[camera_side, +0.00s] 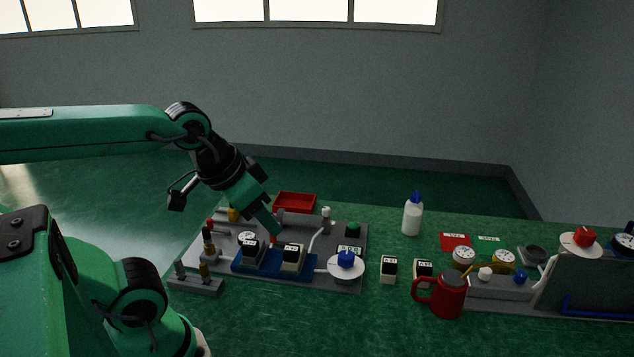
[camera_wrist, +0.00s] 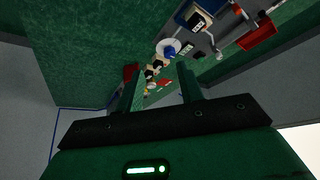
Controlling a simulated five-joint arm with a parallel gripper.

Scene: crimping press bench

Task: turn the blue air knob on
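A blue knob (camera_side: 346,259) sits on a round white dial at the front right corner of the grey press plate. It also shows in the wrist view (camera_wrist: 169,50), beyond my fingertips. My gripper (camera_side: 275,234) is above the press plate, left of this knob and apart from it. In the wrist view my gripper (camera_wrist: 160,72) has its two fingers apart with nothing held between them. A second dark blue knob (camera_side: 622,244) stands at the far right, partly cut by the picture edge. I cannot read a label telling which is the air knob.
A blue fixture with labelled blocks (camera_side: 292,258) lies below my gripper. A red mug (camera_side: 448,297), a white bottle (camera_side: 412,219) and a red tray (camera_side: 295,202) stand around. A red knob (camera_side: 585,236) is on the right panel.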

